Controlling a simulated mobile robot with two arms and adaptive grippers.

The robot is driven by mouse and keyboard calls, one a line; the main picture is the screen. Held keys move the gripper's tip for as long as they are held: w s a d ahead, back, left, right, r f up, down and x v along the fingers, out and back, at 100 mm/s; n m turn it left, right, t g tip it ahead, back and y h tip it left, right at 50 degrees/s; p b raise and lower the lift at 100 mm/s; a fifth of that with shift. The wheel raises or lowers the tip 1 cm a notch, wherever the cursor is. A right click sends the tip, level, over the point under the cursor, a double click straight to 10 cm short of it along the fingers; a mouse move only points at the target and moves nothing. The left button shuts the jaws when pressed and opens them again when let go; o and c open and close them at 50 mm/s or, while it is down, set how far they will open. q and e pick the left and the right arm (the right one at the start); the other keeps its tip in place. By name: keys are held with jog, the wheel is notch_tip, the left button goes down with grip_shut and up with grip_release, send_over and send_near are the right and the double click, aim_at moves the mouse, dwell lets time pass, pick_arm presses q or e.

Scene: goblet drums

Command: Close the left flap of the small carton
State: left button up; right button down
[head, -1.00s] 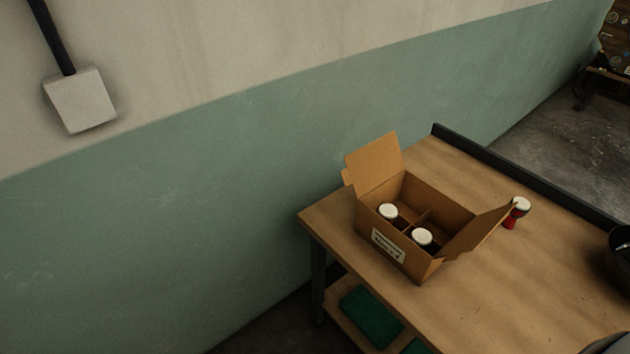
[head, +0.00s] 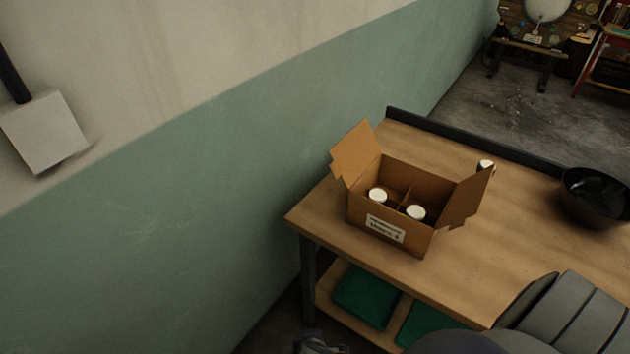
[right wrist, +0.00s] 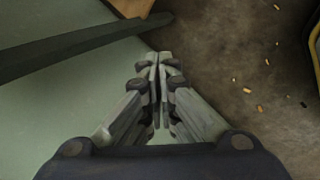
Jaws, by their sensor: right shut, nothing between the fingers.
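The small carton (head: 432,240) stands on the workbench in the head view, its top open. Its left flap (head: 356,150) stands up and leans outward to the left. Its right flap (head: 468,198) also stands open, tilted to the right. Two white-topped goblet drums (head: 377,196) sit in the carton's divided compartments. My right gripper (right wrist: 157,62) is shut and empty in its wrist view, with floor and green wall behind it, apart from the carton. A gripper-like part shows at the head view's bottom edge, mostly cut off. My left gripper is not identifiable.
The wooden workbench (head: 330,221) has a dark raised back edge and green items (head: 366,296) on its lower shelf. Another drum (head: 487,166) is partly hidden behind the right flap. A black bowl (head: 597,198) stands at the right. The wall is close on the left.

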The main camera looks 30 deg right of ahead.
jog(key=w+d+r+n+t+h, duration=0.1)
jog(key=w+d+r+t+h, duration=0.1)
jog(key=w+r, duration=0.75)
jog(key=w+d+r+n+t+h, duration=0.1)
jog(key=w+r+n+t+h, duration=0.15)
jog(key=w+r, duration=0.65)
jog(key=s+d+r+m+h+b, duration=0.1)
jog(key=d+r+h, duration=0.1)
jog(key=r, duration=0.8)
jog(key=s+d+r+m+h, duration=0.1)
jog(key=d+r+h, duration=0.15)
jog(key=r, duration=0.85)
pick_arm(q)
jog(key=r+p, duration=0.1)
jog(key=p, duration=0.1)
jog(key=r+p, duration=0.1)
jog(key=p, duration=0.1)
jog(key=shift+a+r, duration=0.35)
jog(key=shift+r, duration=0.05)
pick_arm(e)
jog(key=w+d, duration=0.3)
jog(key=d, duration=0.5)
jog(key=shift+d+r, duration=0.1)
pick_arm(q)
jog(key=shift+f, duration=0.1)
pick_arm(e)
jog(key=shift+s, duration=0.1)
